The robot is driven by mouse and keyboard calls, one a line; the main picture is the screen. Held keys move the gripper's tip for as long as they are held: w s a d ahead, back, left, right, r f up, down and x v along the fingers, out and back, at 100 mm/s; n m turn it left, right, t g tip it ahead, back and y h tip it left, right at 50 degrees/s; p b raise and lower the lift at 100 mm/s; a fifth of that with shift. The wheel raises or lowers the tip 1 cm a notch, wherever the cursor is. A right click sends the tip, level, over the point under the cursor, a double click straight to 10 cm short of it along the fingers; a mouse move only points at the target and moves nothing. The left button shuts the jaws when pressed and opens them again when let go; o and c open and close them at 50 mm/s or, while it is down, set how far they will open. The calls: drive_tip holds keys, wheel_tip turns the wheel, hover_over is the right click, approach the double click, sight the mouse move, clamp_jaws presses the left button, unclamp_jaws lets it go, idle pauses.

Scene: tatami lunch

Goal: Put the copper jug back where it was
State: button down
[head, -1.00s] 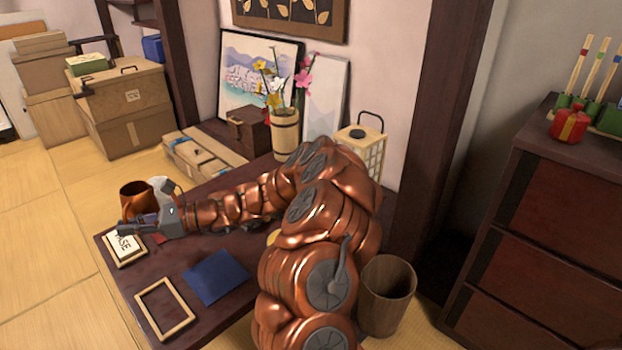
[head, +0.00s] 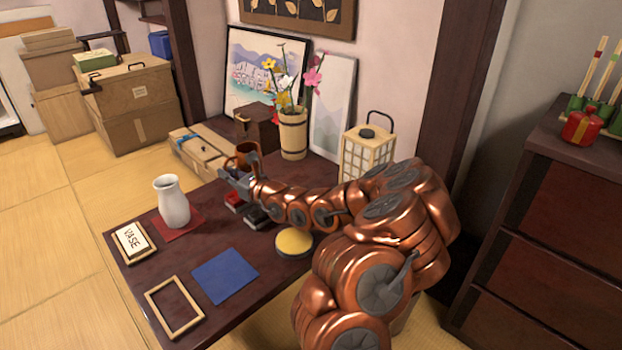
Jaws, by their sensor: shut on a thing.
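The copper jug (head: 243,153) is at the far side of the low dark table (head: 205,235), near the wooden chest. My gripper (head: 238,174) is shut on it, reaching over the table from the right. The gripper partly hides the jug, and I cannot tell whether its base touches the table. A white vase (head: 173,203) stands upright on a red cloth (head: 185,228) at the table's left side.
A blue cloth (head: 225,275), an empty wooden frame (head: 148,296) and a yellow-topped disc (head: 294,241) lie on the table. Small red (head: 234,201) and black (head: 257,217) items lie near my gripper. A flower bucket (head: 293,135), wooden chest (head: 257,128) and lantern (head: 368,152) stand behind.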

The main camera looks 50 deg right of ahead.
drive_tip(key=s+d+f+m+h, duration=0.1)
drive_tip(key=d+f+h, duration=0.1)
drive_tip(key=d, duration=0.1)
drive_tip(key=s+d+f+m+h, duration=0.1)
drive_tip(key=d+f+h, duration=0.1)
drive_tip(key=d, duration=0.1)
drive_tip(key=s+d+f+m+h, duration=0.1)
drive_tip(key=d+f+m+h, duration=0.1)
drive_tip(key=d, duration=0.2)
drive_tip(key=shift+s+f, duration=0.1)
drive_tip(key=shift+s, duration=0.1)
drive_tip(key=shift+h, duration=0.3)
drive_tip(key=w+d+b, duration=0.1)
drive_tip(key=d, duration=0.1)
drive_tip(key=w+d+b, duration=0.1)
drive_tip(key=d, duration=0.2)
drive_tip(key=d+f+b, duration=0.1)
drive_tip(key=d, duration=0.2)
drive_tip(key=shift+w, duration=0.4)
drive_tip(key=d, duration=0.2)
drive_tip(key=w+d+b, duration=0.1)
drive_tip(key=d, duration=0.1)
drive_tip(key=d+b, duration=0.1)
drive_tip(key=d, duration=0.1)
drive_tip(key=shift+w+f, duration=0.3)
drive_tip(key=shift+w, duration=0.1)
drive_tip(key=shift+w+d, duration=0.3)
drive_tip(key=shift+d, duration=0.15)
